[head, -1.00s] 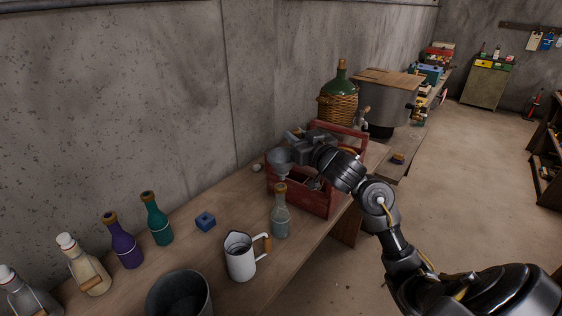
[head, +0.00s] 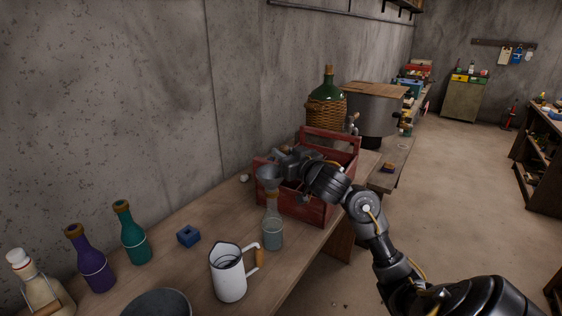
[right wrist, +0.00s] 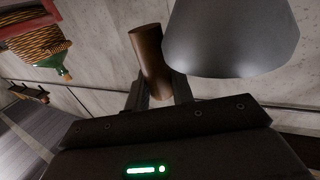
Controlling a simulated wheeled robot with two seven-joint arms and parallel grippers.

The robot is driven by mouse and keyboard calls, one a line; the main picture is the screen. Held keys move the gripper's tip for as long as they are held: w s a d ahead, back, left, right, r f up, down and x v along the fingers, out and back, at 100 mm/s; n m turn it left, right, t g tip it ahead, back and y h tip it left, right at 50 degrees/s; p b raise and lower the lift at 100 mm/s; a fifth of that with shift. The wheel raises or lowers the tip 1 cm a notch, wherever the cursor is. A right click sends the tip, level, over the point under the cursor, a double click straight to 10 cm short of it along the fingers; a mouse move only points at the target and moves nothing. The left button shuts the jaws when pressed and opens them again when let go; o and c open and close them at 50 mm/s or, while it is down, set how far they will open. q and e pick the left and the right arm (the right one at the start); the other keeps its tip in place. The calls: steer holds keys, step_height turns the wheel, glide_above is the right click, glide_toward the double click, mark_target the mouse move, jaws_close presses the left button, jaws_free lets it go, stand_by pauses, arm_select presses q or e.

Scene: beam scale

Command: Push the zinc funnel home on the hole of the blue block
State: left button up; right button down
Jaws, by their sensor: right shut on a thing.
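The grey zinc funnel (head: 269,177) is held upright above the bench, wide mouth up, and lines up in the head view with the neck of a clear bottle (head: 272,232). I cannot tell whether its spout is in, over or in front of the bottle. My right gripper (head: 283,171) is shut on the funnel; in the right wrist view the grey cone (right wrist: 232,38) is beside a brown cylindrical handle (right wrist: 150,55) between the fingers (right wrist: 158,92). The blue block (head: 188,236) stands on the bench to the left, apart from the funnel. My left gripper is out of view.
A white jug (head: 229,272) stands in front of the bottle. A red wooden crate (head: 310,207) is behind my gripper. Teal (head: 131,235) and purple (head: 90,260) bottles stand left of the block.

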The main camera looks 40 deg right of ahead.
steer(key=shift+s+r, duration=0.15)
steer(key=shift+s, duration=0.05)
steer(key=c, duration=1.2)
jaws_free()
steer(key=shift+w+f, duration=0.1)
steer(key=shift+f, duration=0.15)
steer(key=shift+f+b, duration=0.1)
steer(key=shift+b, duration=0.4)
steer(key=s+a+p, duration=0.1)
steer(key=s, duration=1)
steer(key=shift+w, duration=0.1)
